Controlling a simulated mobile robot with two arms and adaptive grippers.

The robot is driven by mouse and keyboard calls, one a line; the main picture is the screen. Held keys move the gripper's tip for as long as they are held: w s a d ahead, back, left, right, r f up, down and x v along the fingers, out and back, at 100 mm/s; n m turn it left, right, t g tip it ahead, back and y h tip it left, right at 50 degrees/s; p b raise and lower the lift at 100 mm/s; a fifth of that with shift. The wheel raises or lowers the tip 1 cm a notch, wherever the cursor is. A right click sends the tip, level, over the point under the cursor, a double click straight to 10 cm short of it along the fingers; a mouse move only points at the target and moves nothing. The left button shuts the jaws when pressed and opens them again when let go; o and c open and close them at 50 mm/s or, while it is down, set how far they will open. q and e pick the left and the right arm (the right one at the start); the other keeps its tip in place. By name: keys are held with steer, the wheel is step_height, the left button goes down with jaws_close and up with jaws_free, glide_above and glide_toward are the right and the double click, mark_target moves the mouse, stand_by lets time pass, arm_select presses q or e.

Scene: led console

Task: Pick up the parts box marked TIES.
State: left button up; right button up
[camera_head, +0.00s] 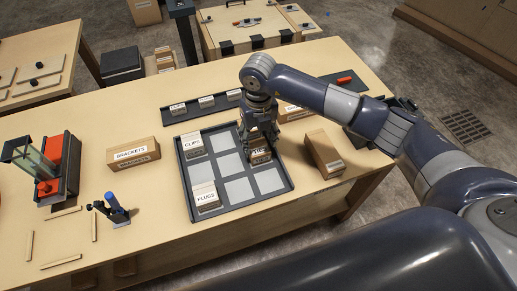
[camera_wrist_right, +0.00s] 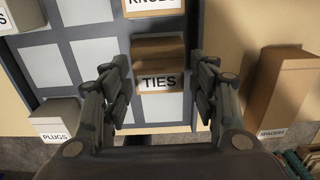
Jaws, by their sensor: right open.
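The TIES box (camera_wrist_right: 160,78) is a brown box with a white label reading TIES. It stands upright in the dark compartment tray (camera_wrist_right: 38,92), between the fingers of my right gripper (camera_wrist_right: 160,100) in the right wrist view, with a gap on each side. My right gripper is open and points down. In the head view the right gripper (camera_head: 260,135) is over the right side of the tray (camera_head: 238,209), and a box (camera_head: 260,157) with a partly covered label shows just below it. My left gripper is not in view.
In the tray are the CLIPS box (camera_head: 194,146), the PLUGS box (camera_head: 206,198) and, beyond TIES, the KNOBS box (camera_wrist_right: 150,6). The SPACERS box (camera_wrist_right: 275,95) stands right of the tray. The BRACKETS box (camera_head: 134,153) is left. Some pale compartments are empty.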

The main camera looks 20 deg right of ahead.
mark_target(258, 145)
steer(key=shift+f+p, duration=0.4)
step_height(258, 145, down, 4)
steer(key=shift+r+p, duration=0.2)
steer(key=shift+p, duration=0.5)
steer(key=shift+w+f, duration=0.1)
steer(key=shift+f, duration=0.2)
steer(key=shift+a, duration=0.1)
steer(key=c, duration=0.7)
steer(key=shift+c, duration=0.2)
steer(key=shift+r, duration=0.1)
